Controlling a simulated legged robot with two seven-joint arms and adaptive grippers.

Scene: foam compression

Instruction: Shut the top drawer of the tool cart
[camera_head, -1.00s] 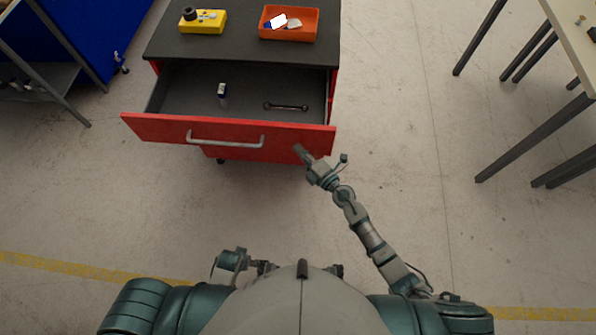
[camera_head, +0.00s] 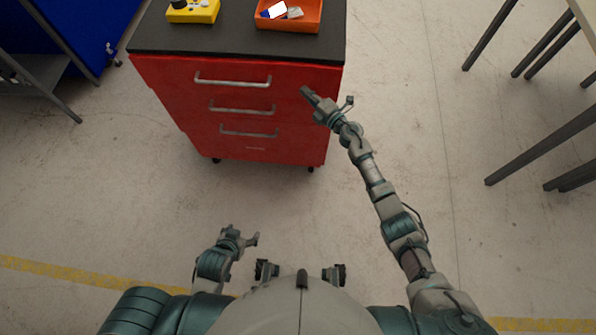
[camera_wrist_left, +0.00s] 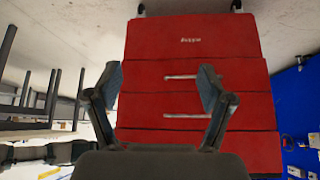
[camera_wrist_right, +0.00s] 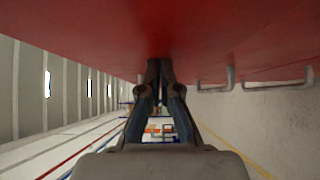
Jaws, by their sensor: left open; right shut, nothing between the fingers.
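The red tool cart (camera_head: 180,113) stands ahead of me with a dark top. Its top drawer (camera_head: 290,78) is flush with the cart front, with no drawer interior showing. My right gripper (camera_head: 306,92) is shut and empty, its tips at the right part of the top drawer's front. In the right wrist view the shut fingers (camera_wrist_right: 160,66) reach the red front; exact contact is hard to tell. My left gripper (camera_head: 250,238) is open and empty, low near my body, well apart from the cart. The left wrist view shows its spread fingers (camera_wrist_left: 160,80) with the cart beyond.
On the cart top are a yellow box (camera_head: 194,11) and an orange bin (camera_head: 287,16) with small items. A blue cabinet (camera_head: 75,30) is at the left. Table legs (camera_head: 540,145) stand at the right. The floor before the cart is clear.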

